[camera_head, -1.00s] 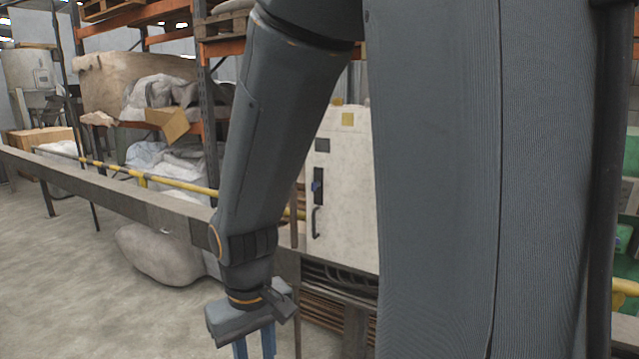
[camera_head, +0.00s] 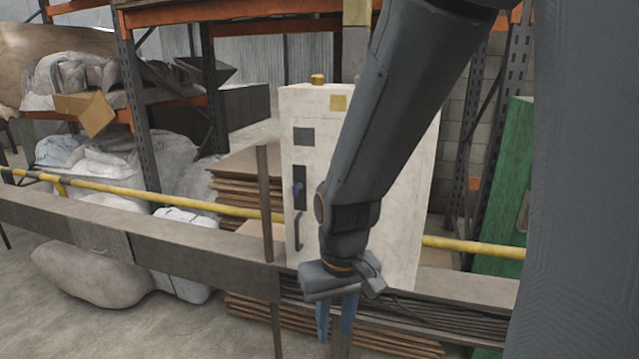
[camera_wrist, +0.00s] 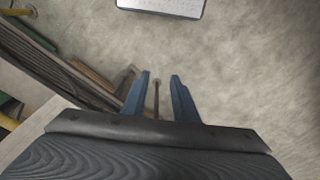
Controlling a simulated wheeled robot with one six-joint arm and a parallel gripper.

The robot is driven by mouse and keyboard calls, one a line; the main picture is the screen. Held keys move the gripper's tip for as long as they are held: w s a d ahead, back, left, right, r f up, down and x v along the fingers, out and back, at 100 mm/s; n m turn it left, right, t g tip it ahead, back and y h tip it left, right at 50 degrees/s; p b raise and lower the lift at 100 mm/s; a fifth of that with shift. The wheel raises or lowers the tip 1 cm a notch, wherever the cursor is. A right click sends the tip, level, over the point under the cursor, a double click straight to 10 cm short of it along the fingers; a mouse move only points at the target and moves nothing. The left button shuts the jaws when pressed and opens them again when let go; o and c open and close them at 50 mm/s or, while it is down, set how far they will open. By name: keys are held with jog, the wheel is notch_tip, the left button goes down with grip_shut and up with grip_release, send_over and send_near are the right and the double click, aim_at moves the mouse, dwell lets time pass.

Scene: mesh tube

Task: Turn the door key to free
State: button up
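A green panel (camera_head: 507,190) stands at right. Open floor (camera_head: 190,330) lies at lower left.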

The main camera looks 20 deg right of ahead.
jog(key=w+a+r+m+t+p, duration=0.1)
jog(key=w+a+t, duration=0.1)
jog(key=w, duration=0.5)
jog(key=w+a+t+p, duration=0.1)
jog(key=w+a+t, duration=0.2)
jog(key=w, duration=0.4)
jog(key=m+t+h+p, duration=0.6)
jog(key=t+h, duration=0.3)
jog(key=h, duration=0.2)
send_near(294, 189)
jog(key=x, duration=0.2)
jog(key=p+x, duration=0.2)
jog(key=x, duration=0.5)
jog(key=shift+w, duration=0.1)
grip_shut()
